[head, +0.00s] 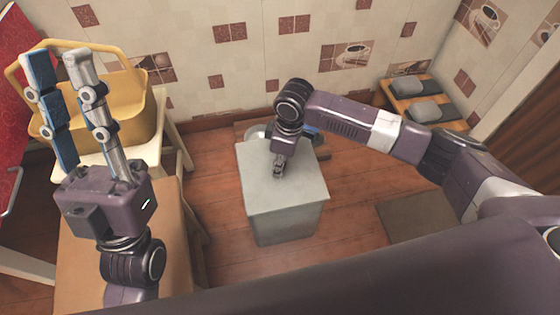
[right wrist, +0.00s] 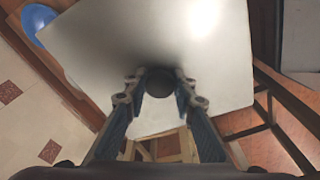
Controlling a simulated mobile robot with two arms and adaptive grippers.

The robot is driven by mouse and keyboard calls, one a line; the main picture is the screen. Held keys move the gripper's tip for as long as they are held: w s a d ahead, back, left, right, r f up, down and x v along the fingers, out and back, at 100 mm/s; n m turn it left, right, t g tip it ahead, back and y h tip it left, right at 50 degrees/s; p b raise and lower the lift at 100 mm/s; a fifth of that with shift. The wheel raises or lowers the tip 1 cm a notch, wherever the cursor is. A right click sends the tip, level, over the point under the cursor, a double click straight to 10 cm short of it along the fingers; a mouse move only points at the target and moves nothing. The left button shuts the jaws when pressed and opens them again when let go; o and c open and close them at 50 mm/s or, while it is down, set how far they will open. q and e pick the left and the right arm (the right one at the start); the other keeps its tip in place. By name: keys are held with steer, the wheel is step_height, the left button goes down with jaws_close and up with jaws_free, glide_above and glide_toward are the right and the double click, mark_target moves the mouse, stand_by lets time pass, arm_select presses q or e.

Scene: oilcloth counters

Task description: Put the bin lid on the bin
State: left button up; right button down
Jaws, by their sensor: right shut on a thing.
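The bin lid (head: 258,178) is a grey square plate with a dark round knob (right wrist: 159,82). My right gripper (head: 279,170) points down at its middle and is shut on the knob, with one finger on each side in the right wrist view (right wrist: 160,94). The grey bin (head: 287,228) stands on the floor directly under the lid, its upper part and opening hidden by it. I cannot tell whether the lid rests on the rim or hovers just above. My left gripper (head: 58,66) is raised at the left, fingers up, open and empty.
A yellow basket (head: 120,100) stands on a pale stand at the left, behind my left gripper. A brown table (head: 170,240) is nearer. A low wooden rack with grey pads (head: 425,108) stands back right. A doormat (head: 415,218) lies right of the bin.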

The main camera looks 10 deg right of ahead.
steer(key=c, duration=1.5)
jaws_free()
